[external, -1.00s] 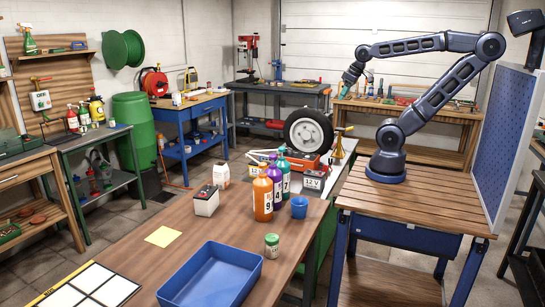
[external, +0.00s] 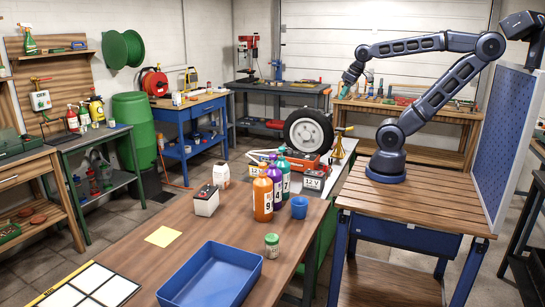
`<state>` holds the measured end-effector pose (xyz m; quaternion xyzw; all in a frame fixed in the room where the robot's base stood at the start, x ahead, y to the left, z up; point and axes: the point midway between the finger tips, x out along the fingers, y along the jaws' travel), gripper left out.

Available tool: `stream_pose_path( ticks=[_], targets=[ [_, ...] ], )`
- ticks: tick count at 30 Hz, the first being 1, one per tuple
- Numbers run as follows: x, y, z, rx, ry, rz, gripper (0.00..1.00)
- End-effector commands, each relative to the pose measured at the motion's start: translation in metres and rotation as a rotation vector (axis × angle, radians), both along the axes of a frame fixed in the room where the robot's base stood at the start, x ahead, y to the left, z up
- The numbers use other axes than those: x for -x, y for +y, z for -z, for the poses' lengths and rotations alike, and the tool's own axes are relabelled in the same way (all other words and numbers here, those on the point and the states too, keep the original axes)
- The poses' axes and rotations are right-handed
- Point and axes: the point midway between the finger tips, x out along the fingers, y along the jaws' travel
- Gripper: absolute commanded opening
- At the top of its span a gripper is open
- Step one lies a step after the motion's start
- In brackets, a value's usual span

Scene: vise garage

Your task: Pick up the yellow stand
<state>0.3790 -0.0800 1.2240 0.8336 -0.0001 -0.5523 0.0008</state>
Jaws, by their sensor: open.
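The yellow stand (external: 340,143) stands upright on the bench just right of the black tire, behind the 12 V battery. Its flared legs and top show; it is small in this view. My gripper (external: 347,82) hangs at the end of the arm, above and slightly right of the stand in the picture, pointing down. It is apart from the stand and holds nothing that I can make out. The fingers are small here, and their exact gap is hard to see.
The tire (external: 308,132) stands left of the stand. A 12 V battery (external: 313,182) sits in front of it. Numbered bottles (external: 263,196) and a blue cup (external: 299,208) stand nearer. A blue tray (external: 212,275) is at the front.

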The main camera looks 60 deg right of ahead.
Motion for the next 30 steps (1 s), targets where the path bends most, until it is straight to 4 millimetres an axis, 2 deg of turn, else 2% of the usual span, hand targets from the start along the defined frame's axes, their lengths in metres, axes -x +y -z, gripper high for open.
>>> stream_pose_path(
  ticks=[12, 13, 16, 17, 26, 30],
  targets=[
    [0.000, 0.000, 0.000, 0.000, 0.000, 0.000, 0.60],
    [0.000, 0.000, 0.000, 0.000, 0.000, 0.000, 0.62],
    [0.000, 0.000, 0.000, 0.000, 0.000, 0.000, 0.81],
    [0.000, 0.000, 0.000, 0.000, 0.000, 0.000, 0.84],
    [-0.002, -0.002, 0.000, 0.008, 0.002, -0.003, 0.84],
    [-0.015, -0.016, 0.004, 0.070, 0.018, -0.032, 0.84]
  ],
)
